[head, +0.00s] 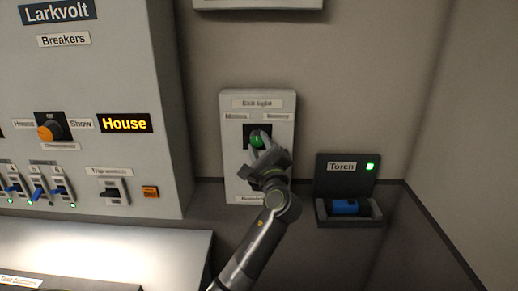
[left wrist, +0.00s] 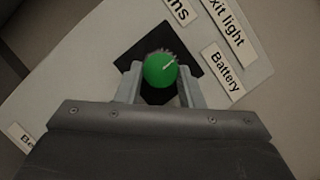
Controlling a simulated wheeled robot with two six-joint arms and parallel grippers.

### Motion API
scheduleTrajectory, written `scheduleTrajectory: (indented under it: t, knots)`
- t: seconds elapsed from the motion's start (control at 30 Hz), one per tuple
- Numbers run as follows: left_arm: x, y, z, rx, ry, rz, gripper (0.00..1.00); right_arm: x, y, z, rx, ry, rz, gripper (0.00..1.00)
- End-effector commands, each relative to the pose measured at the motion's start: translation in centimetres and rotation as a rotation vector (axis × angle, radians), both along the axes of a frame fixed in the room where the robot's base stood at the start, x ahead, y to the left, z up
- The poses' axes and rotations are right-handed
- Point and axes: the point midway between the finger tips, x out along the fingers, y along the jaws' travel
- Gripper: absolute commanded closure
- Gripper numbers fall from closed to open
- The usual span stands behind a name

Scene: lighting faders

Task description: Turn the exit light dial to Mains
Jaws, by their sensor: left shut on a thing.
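The exit light dial (head: 257,138) is a round green knob on a black square in a pale wall panel (head: 229,165). Labels for Mains (head: 236,116) and Battery (head: 278,116) sit at its upper left and upper right. My left gripper (head: 261,146) reaches up from below and is shut on the dial. In the left wrist view the green dial (left wrist: 160,70) sits between the two fingers. Its white mark points toward the panel's top, roughly between the Mains label (left wrist: 181,10) and the Battery label (left wrist: 222,71). My right gripper is not in view.
A breaker cabinet (head: 150,60) stands left, with an orange knob (head: 50,130), blue switches and a lit House display (head: 124,123). A blue torch (head: 345,207) lies in its holder at the right, close to my forearm. The wall above the panel is mostly bare.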

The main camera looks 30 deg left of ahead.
Motion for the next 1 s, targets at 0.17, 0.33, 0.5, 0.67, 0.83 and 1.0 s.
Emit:
scheduleTrajectory:
  t: [0.17,0.33,0.5,0.67,0.83,1.0]
  knots:
    - [0.1,-0.2,0.2,-0.146,-0.086,0.000,0.89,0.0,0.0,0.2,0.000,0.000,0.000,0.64]
    - [0.1,-0.2,0.4,-0.282,-0.170,0.001,0.89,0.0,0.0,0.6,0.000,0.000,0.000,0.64]
    - [0.2,-0.2,0.6,-0.406,-0.246,0.001,0.89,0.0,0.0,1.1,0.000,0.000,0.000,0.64]
    - [0.2,-0.3,0.7,-0.504,-0.306,0.001,0.89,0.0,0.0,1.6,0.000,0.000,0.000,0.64]
    - [0.2,-0.3,0.7,-0.580,-0.351,0.001,0.89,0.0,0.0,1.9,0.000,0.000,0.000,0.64]
    - [0.2,-0.3,0.7,-0.625,-0.380,0.001,0.89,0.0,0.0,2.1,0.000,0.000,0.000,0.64]
